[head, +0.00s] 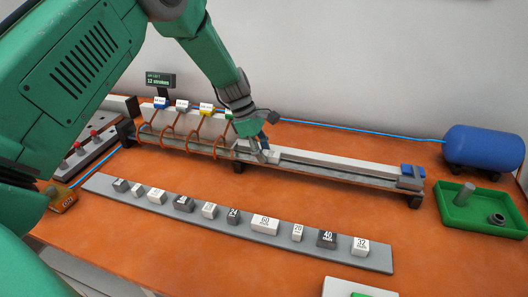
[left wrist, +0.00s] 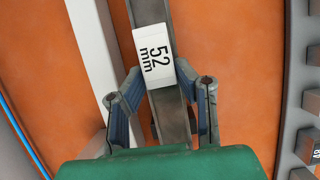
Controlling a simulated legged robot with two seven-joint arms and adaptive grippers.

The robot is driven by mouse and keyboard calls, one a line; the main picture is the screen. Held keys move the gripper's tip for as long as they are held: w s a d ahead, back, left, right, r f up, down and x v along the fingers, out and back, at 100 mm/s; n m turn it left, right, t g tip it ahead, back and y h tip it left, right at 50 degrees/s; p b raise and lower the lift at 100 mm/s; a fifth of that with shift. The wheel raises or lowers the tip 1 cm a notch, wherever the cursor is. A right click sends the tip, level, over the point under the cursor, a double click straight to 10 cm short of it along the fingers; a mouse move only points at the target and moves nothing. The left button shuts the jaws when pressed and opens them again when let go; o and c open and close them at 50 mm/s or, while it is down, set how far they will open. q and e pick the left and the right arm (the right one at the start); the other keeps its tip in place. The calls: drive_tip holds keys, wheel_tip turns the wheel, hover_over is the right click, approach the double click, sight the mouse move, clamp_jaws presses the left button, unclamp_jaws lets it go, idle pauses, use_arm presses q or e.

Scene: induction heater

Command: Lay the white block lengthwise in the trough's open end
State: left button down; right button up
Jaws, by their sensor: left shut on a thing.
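My left gripper (head: 262,148) reaches down over the middle of the grey trough (head: 330,175). In the left wrist view the gripper (left wrist: 158,75) is shut on a white block (left wrist: 153,52) marked 52 mm. The block lies lengthwise along the line of the trough (left wrist: 150,12), over its channel. I cannot tell whether it touches the trough floor. In the head view the fingers partly hide the block (head: 272,156). The trough's left part runs under copper coils (head: 180,130). My right gripper is not in view.
A grey rack (head: 130,200) with several black and white marked blocks lies in front of the trough. A blue clamp-like piece (head: 411,172) sits at the trough's right end. A green tray (head: 480,207) and blue tank (head: 483,148) stand at right. Orange table between is clear.

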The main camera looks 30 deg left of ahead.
use_arm(q)
drive_tip(key=shift+s+f, duration=0.15)
drive_tip(key=shift+f, duration=0.15)
drive_tip(key=c, duration=1.3)
unclamp_jaws()
drive_tip(key=shift+o, duration=0.6)
drive_tip(key=shift+d, duration=0.1)
drive_tip(key=shift+w, duration=0.2)
drive_tip(key=w+v, duration=0.1)
drive_tip(key=v, duration=1)
drive_tip(key=shift+s+a+r, duration=0.3)
drive_tip(key=shift+s+a, duration=0.05)
drive_tip(key=shift+s, duration=0.1)
